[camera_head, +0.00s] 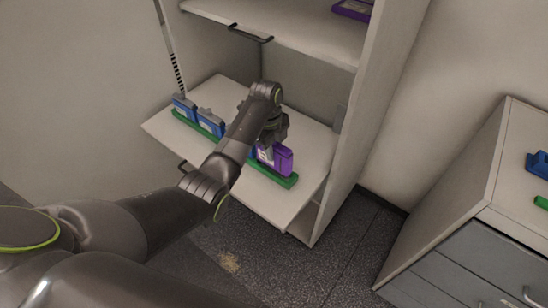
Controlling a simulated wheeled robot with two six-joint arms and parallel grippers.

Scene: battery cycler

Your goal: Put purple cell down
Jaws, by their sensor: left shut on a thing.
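The purple cell (283,160) is upright at the right end of the green rack (273,172), on the pulled-out cabinet shelf (230,92). My left gripper (268,150) is over its left side and shut on it; the fingertips are mostly hidden by the wrist. I cannot tell whether the cell's base touches the rack. A blue piece shows just left of the purple cell, partly hidden by my gripper. My right gripper is not in view.
An upper shelf (290,38) carries another purple item (354,9). A drawer cabinet (510,190) stands right, with a blue item (538,164) on top.

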